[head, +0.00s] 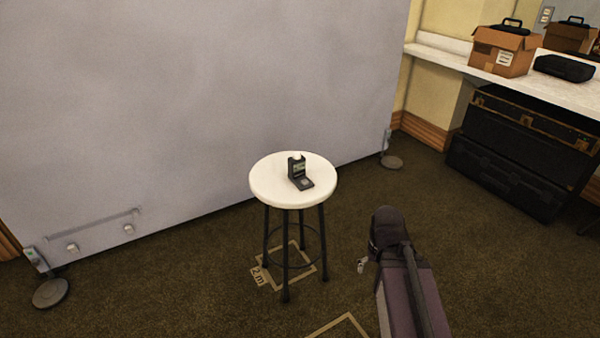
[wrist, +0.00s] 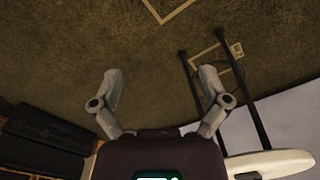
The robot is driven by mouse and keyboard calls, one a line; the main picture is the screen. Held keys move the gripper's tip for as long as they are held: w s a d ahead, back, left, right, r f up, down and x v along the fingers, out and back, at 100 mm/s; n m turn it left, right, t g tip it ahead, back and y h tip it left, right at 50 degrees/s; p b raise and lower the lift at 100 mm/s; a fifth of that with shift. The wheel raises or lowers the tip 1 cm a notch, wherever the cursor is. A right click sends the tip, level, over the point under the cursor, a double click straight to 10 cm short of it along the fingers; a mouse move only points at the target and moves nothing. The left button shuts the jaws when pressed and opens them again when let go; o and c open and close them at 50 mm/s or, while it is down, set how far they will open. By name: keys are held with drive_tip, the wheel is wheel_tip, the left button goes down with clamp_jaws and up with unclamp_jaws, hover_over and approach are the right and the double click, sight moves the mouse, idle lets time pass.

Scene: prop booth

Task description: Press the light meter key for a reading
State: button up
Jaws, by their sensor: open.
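A small dark light meter (head: 297,169) stands upright on the round white top of a stool (head: 265,190). It has a pale dome on top and a flat base plate with a grey round key (head: 305,182) at its front. My gripper (head: 362,265) is to the right of the stool and lower than its top, mostly hidden behind my arm. In the wrist view my gripper (wrist: 158,82) has its fingers spread wide with nothing between them. The stool's white top (wrist: 285,160) shows at the lower right there; the meter is not visible in that view.
A large grey backdrop panel (head: 190,90) stands behind the stool on round feet. A counter (head: 440,58) at the right holds a cardboard box (head: 500,52) and a black case (head: 564,68), with dark trunks (head: 510,150) below. Carpet around the stool is free, with taped marks.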

clamp_jaws()
idle(1.2)
